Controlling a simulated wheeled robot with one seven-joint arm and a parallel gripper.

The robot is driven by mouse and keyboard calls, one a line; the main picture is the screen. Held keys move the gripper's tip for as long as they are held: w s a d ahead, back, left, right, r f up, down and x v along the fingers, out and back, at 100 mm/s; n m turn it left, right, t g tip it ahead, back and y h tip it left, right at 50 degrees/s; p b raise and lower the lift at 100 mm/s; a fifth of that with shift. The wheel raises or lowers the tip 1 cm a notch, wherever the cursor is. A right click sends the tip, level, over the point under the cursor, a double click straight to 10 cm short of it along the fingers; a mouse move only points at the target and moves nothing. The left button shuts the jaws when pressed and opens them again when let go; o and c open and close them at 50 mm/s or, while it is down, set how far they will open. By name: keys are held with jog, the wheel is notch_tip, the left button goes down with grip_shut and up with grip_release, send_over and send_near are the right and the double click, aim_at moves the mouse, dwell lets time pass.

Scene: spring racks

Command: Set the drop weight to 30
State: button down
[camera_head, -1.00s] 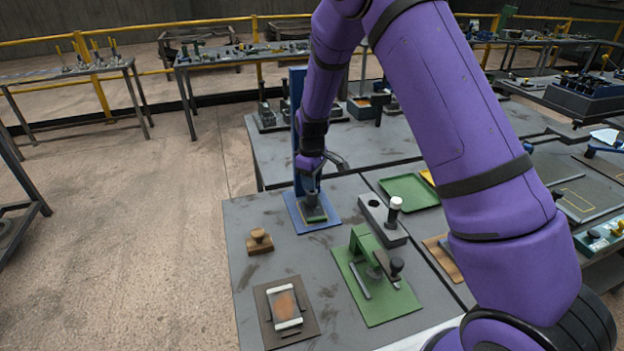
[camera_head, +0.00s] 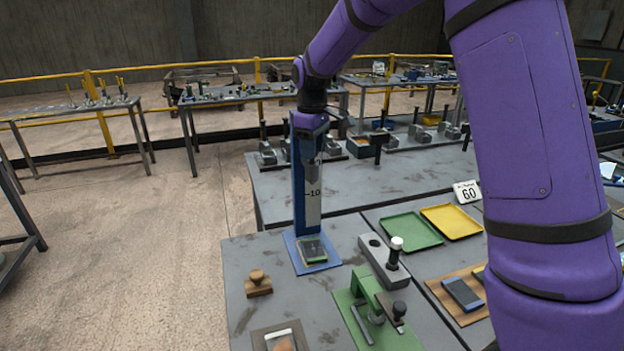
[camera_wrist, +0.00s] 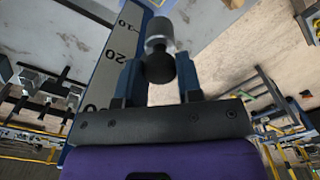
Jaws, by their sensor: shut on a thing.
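The blue drop tower (camera_head: 298,195) stands upright on the table, with a pale scale strip on which "10" shows. The wrist view also shows the scale (camera_wrist: 112,62), with 10, 20 and a partly hidden number. My gripper (camera_wrist: 158,74) is shut on the dark knob of the drop weight (camera_wrist: 158,32), which has a silver body. In the head view my gripper (camera_head: 312,135) is near the tower's top, with the weight held in front of the scale above the 10 mark. The exact height against the scale is unclear. A green-edged pad (camera_head: 312,249) lies on the tower's base.
A grey block with a white-topped peg (camera_head: 385,262) and a green clamp fixture (camera_head: 368,315) stand right of the tower. A wooden stamp (camera_head: 258,283) is to its left. Green (camera_head: 411,232) and yellow (camera_head: 451,222) trays and a card reading 60 (camera_head: 467,192) are further right.

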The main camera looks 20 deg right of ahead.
notch_tip(320, 180, up, 8)
dwell(0.5)
jog(key=c, duration=0.8)
grip_release()
jog(key=shift+r, duration=0.1)
notch_tip(320, 180, up, 10)
jog(key=shift+r, duration=0.25)
